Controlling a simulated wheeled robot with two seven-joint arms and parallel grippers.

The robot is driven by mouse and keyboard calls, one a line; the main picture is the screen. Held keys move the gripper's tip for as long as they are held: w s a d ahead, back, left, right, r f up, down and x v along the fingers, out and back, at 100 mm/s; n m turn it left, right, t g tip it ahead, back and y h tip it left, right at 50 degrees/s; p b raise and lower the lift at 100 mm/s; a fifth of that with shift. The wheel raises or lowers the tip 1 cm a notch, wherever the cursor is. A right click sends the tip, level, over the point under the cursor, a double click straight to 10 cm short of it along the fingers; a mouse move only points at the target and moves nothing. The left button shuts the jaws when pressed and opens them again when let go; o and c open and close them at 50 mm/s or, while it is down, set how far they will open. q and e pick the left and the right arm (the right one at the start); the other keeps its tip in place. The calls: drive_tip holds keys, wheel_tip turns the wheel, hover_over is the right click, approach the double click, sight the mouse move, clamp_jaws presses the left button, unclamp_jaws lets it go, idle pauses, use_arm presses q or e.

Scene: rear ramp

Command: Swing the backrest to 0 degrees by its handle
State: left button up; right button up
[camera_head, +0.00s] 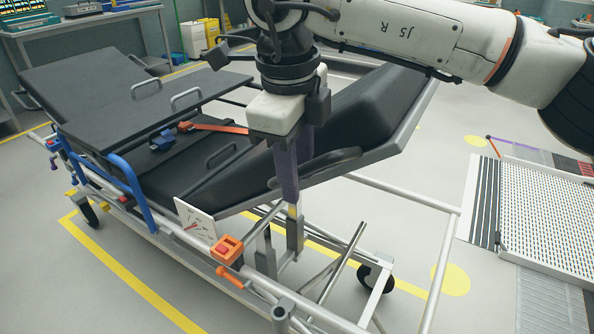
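The backrest (372,112) is a black padded panel in a grey frame on the right part of the stretcher, tilted up toward its right end. A dark curved handle bar (335,161) runs along its near side. My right gripper (291,196) points down at this bar, its purple fingers crossing in front of or around the bar's left part. The fingers show edge-on, so I cannot tell whether they are closed on it. A white angle dial (195,221) with a red needle stands at the near side. My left gripper is not in view.
An orange release block (228,248) sits on the near side rail, below the dial. A blue side rail (132,190) and black panels (135,105) are at the left. Free floor lies at the right, before a ramp (535,215). My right arm covers the upper right.

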clamp_jaws()
drive_tip(key=shift+f, duration=0.1)
